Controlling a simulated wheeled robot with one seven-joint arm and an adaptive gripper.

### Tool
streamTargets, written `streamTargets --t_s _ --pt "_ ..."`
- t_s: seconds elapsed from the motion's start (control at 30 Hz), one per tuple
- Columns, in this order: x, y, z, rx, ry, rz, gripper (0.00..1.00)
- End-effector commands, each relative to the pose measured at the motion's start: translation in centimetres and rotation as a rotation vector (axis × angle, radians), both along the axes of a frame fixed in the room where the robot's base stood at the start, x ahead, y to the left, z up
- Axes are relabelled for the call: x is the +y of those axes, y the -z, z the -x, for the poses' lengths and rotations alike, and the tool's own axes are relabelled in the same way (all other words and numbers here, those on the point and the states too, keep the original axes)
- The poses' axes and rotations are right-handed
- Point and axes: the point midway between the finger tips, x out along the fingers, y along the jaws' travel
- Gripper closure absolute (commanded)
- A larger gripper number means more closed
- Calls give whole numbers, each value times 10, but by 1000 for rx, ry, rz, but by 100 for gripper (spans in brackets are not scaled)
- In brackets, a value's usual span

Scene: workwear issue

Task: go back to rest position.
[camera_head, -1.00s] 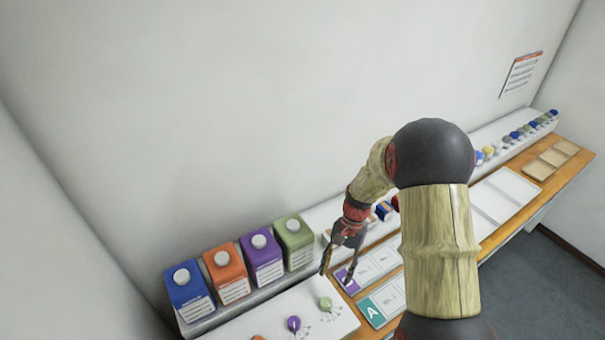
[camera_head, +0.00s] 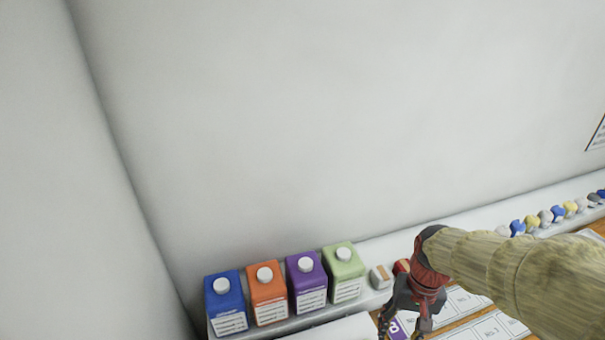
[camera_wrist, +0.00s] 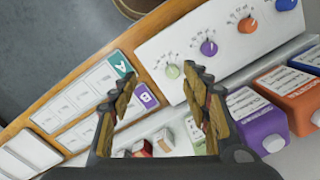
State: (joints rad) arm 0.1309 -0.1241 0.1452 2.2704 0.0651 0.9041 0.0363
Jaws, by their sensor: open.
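My gripper (camera_head: 403,331) is at the lower right of the head view, above the table by the purple-marked card. In the wrist view my gripper (camera_wrist: 160,115) shows both fingers apart with nothing held between them. Between and beyond the fingers lie the white panel (camera_wrist: 178,45) with coloured knobs and the purple B label (camera_wrist: 146,97) of a card. My arm crosses the lower right of the head view and hides part of the table.
Blue (camera_head: 226,303), orange (camera_head: 267,294), purple (camera_head: 306,283) and green (camera_head: 344,272) cartons stand on the ledge by the wall. Small boxes (camera_head: 381,277) sit beside them. Several coloured items (camera_head: 545,217) line the ledge at right. A teal A label (camera_wrist: 121,65) shows in the wrist view.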

Motion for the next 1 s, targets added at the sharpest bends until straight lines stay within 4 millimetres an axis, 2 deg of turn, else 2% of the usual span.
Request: streamTargets --t_s 0.5,0.7,1.0 --pt "21 -29 67 -412 -163 99 52" --pt "29 -40 75 -532 -185 105 52" --pt "31 -38 76 -543 -192 104 52"
